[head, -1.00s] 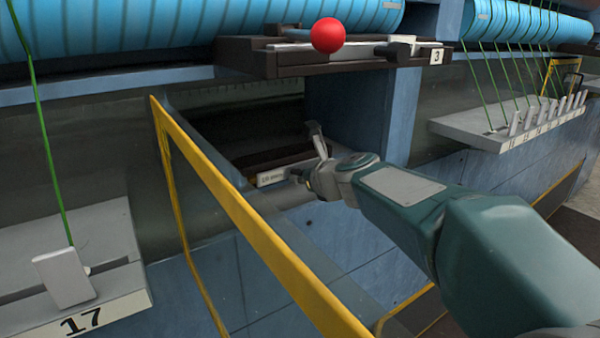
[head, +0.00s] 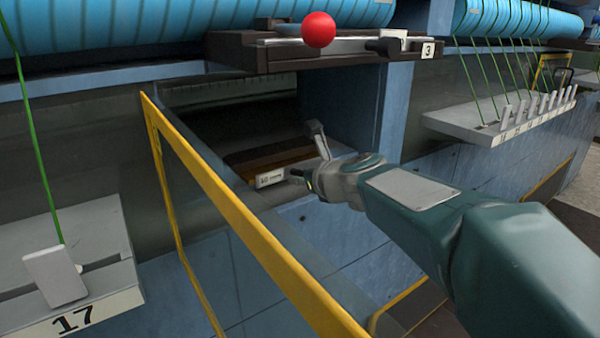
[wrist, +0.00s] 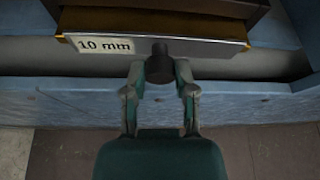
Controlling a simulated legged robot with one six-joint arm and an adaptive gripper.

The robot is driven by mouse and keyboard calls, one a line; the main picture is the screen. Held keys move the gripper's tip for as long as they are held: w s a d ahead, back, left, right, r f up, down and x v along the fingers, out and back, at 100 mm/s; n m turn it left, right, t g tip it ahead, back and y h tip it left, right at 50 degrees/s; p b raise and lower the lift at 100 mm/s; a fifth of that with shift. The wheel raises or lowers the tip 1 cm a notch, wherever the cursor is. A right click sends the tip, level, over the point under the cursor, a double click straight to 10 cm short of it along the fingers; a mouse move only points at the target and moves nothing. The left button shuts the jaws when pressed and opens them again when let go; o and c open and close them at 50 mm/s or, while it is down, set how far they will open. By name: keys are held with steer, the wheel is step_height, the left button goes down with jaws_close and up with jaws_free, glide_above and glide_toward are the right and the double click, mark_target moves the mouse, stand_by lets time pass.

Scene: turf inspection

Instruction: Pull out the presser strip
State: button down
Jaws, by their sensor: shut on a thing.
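The presser strip (wrist: 205,50) is a flat bar with a pale front face and a white "10 mm" label. In the head view its labelled end (head: 270,180) shows at the mouth of a dark recess, with brown wood-like surface behind it. A dark round knob (wrist: 159,62) stands out from the middle of its front. My gripper (wrist: 160,68) is shut on this knob, one finger on each side. The strip's far end is hidden inside the recess.
A yellow frame (head: 235,215) stands close to the left of my arm. A dark shelf marked 3 (head: 285,62) with a red ball (head: 319,29) overhangs the recess. A blue panel (head: 357,100) borders the recess on the right. A grey ledge marked 17 (head: 95,235) is at left.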

steer(key=shift+s+d, duration=0.7)
steer(key=shift+s, duration=0.3)
steer(key=s+d, duration=0.5)
steer(key=s, duration=0.3)
steer(key=shift+d, duration=0.25)
stand_by(1.3)
steer(key=shift+s, duration=0.1)
steer(key=w+d+f+m+h, duration=0.1)
steer(key=w+d+f, duration=0.1)
steer(key=d+f, duration=0.3)
steer(key=w+d+f+h, duration=0.1)
steer(key=d+f, duration=0.4)
steer(key=f, duration=0.8)
steer(key=w+d+f+m+t, duration=0.1)
steer(key=w+d+f, duration=0.2)
steer(key=f, duration=0.6)
steer(key=shift+w+d+m+h, duration=0.15)
steer(key=shift+d+m+h, duration=0.2)
steer(key=shift+d, duration=0.6)
